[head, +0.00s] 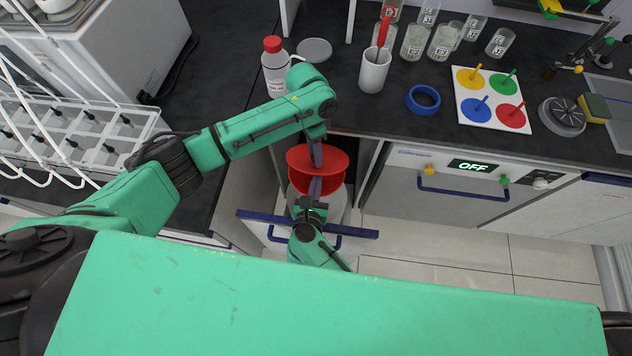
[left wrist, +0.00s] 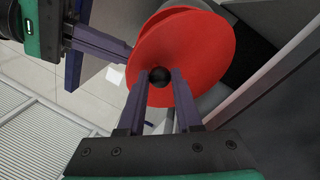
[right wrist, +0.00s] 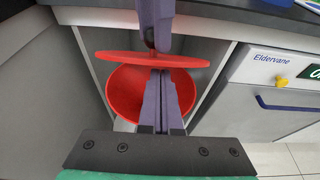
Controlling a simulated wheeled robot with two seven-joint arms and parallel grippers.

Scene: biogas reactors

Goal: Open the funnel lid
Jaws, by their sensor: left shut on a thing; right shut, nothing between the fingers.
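The red lid (head: 298,157) is a round disc with a black knob (left wrist: 160,74) at its centre. My left gripper (head: 316,160) is shut on the knob from above. The red funnel (right wrist: 124,88) is a bowl under the lid. In the right wrist view the lid (right wrist: 112,57) is above the funnel, with a visible gap between them. My right gripper (right wrist: 160,78) is shut and empty at the near side of the funnel, with its tips close to the lid's underside. The lid hides part of the funnel's inside in the head view.
The funnel sits over a pale container in an opening below the dark counter (head: 440,112), with cabinet walls at both sides. A blue drawer handle bar (head: 352,233) is near my right gripper. A red-capped bottle (head: 274,68) and a white mug (head: 373,72) stand on the counter.

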